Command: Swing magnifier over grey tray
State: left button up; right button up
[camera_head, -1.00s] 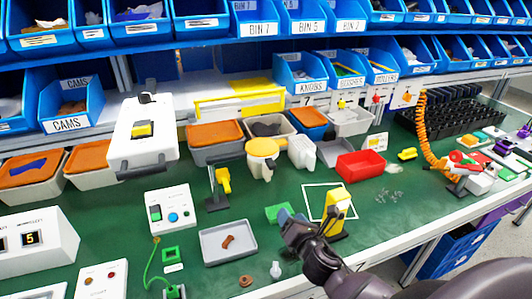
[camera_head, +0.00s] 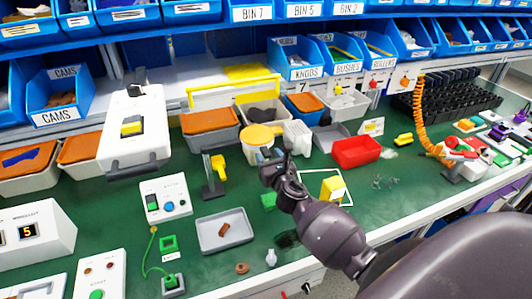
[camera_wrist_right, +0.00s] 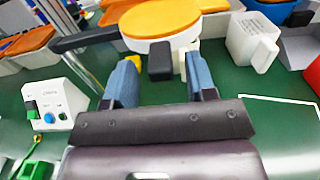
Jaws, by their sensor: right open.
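The magnifier has a round white head with a yellow-orange top (camera_head: 258,133), on a dark arm from a post on a black base (camera_head: 214,190). In the wrist view its head (camera_wrist_right: 160,20) is close ahead, with a black handle stub (camera_wrist_right: 160,62) pointing at me. My right gripper (camera_head: 273,165) is open. In the wrist view its blue fingers (camera_wrist_right: 161,78) stand on either side of the stub, with visible gaps. The grey tray (camera_head: 204,238) lies on the green mat in front of the post, with a small brown part (camera_head: 223,230) in it. My left gripper is not in view.
A white button box (camera_head: 165,197) stands left of the post. Bins and a white cup (camera_head: 297,136) are close behind and right of the magnifier. A yellow block (camera_head: 332,188) stands near my right arm. Green mat between post and tray is mostly clear.

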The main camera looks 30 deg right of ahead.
jog(key=shift+x, duration=1.3)
grip_shut()
